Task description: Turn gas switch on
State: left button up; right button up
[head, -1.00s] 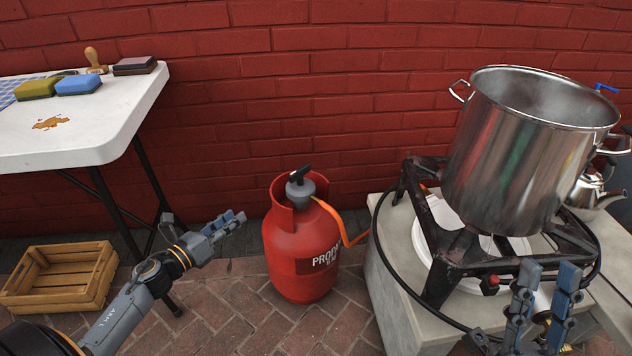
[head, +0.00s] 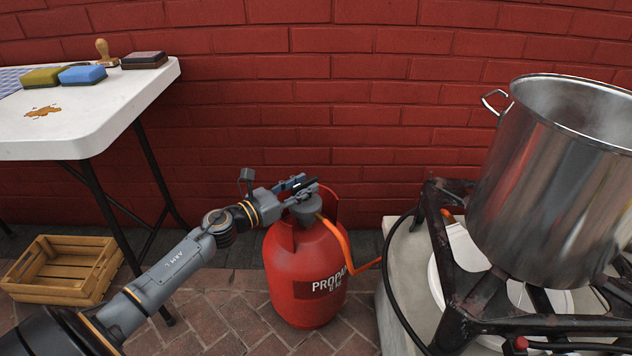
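The red propane bottle (head: 305,268) stands on the brick floor in the middle of the head view. Its grey regulator (head: 308,210) sits on top, inside the red collar, with an orange hose (head: 338,238) running right. The black switch on the regulator is mostly hidden by my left gripper (head: 300,187). That gripper is at the top of the bottle, its fingers on either side of the dark switch. Whether the fingers press on it cannot be made out. My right gripper is out of the picture.
A large steel pot (head: 560,185) stands on a black burner frame (head: 455,270) at the right. A white table (head: 100,125) with sponges and a brown spill is at the left. A wooden crate (head: 62,270) lies on the floor below it. A brick wall closes the back.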

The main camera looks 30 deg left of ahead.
aim_at(317, 178)
pick_arm(q)
jog(key=shift+x, duration=2.25)
grip_shut()
